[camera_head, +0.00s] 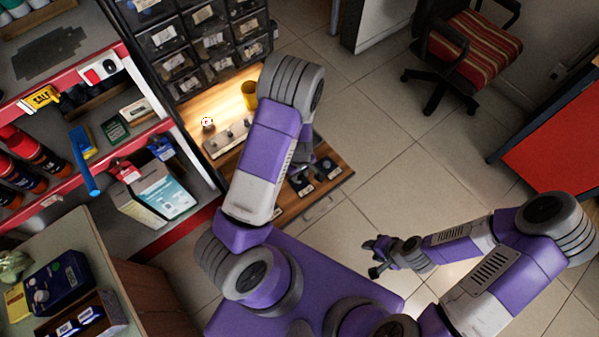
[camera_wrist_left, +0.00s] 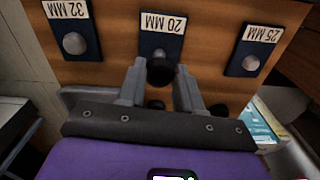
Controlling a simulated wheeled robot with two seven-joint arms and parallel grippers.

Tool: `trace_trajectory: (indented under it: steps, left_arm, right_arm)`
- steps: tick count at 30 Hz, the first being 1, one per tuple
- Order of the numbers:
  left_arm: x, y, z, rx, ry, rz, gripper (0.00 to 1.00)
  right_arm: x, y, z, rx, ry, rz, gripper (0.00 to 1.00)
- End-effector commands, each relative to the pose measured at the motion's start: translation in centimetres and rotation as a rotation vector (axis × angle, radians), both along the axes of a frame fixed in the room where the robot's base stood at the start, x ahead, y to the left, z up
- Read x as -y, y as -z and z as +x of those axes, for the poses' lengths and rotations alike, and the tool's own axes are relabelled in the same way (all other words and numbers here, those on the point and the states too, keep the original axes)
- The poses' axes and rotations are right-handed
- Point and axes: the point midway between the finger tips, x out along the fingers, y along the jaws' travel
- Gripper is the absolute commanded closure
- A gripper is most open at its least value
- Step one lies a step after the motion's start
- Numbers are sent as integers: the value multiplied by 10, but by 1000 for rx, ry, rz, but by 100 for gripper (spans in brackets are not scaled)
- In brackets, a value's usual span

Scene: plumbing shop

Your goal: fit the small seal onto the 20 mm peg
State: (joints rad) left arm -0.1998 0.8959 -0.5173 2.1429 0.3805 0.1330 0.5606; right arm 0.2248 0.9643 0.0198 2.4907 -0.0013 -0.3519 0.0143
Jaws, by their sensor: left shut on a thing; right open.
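In the left wrist view, my left gripper (camera_wrist_left: 160,78) is shut on the small black seal (camera_wrist_left: 160,71), held between its fingertips. The seal is in front of the blue plate marked 20 MM (camera_wrist_left: 147,45). The 20 mm peg is mostly hidden behind the seal, so I cannot tell whether the seal is around it or only above it. The 32 MM peg (camera_wrist_left: 75,43) and the 25 MM peg (camera_wrist_left: 250,62) stand bare on either side. In the head view, my left gripper (camera_head: 308,166) is partly hidden by its arm. My right gripper (camera_head: 374,257) is open and empty, over the floor.
The wooden bench (camera_head: 338,178) holds the peg plates, a yellow cup (camera_head: 249,95) and a grey strip (camera_head: 226,138) with small parts. Drawer bins (camera_head: 205,40) stand behind it, and stocked shelves (camera_head: 110,150) are on the left.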

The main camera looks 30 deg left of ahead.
Motion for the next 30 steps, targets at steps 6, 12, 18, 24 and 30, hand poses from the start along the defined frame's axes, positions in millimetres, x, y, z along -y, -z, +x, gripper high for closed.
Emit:
trace_trajectory:
  steps: [6,12,18,24,30]
  left_arm:
    - [0,0,0,0,0,0,93]
    - [0,0,0,0,0,0,93]
    - [0,0,0,0,0,0,93]
    - [0,1,0,0,0,0,93]
    - [0,1,0,0,0,0,55]
  right_arm:
    - [0,0,0,0,0,0,57]
    - [0,-1,0,0,0,0,57]
    - [0,-1,0,0,0,0,57]
    - [0,-1,0,0,0,0,57]
    - [0,-1,0,0,0,0,57]
